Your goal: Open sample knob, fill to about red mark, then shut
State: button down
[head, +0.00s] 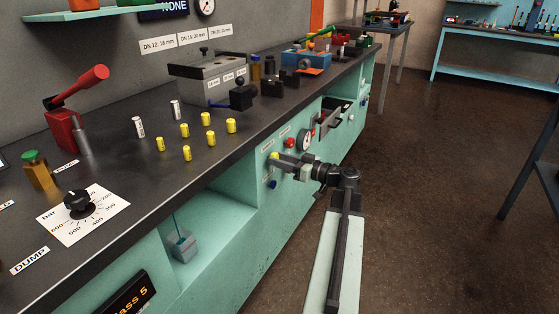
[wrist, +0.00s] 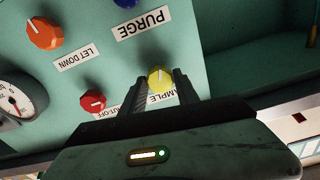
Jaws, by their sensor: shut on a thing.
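The yellow sample knob (wrist: 160,77) sits on the teal panel in the wrist view, beside a partly hidden label ending in "AMPLE". My gripper (wrist: 159,84) has one finger on each side of this knob and is shut on it. In the head view my gripper (head: 282,160) is at the cabinet's front panel, and the yellow knob (head: 274,155) shows at its tip. The knob's pointer direction is hard to read.
Around it are a red shut-off knob (wrist: 93,101), an orange let-down knob (wrist: 44,33), a blue purge knob (wrist: 126,2) and a gauge (wrist: 18,100). The bench (head: 110,165) carries several yellow fittings and a red lever (head: 80,90). The floor (head: 430,190) to the right is clear.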

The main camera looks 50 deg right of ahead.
jog(key=shift+m, duration=0.3)
jog(key=c, duration=0.9)
grip_release()
jog(key=v, duration=0.7)
jog(key=shift+s, duration=0.4)
jog(key=shift+d, duration=0.1)
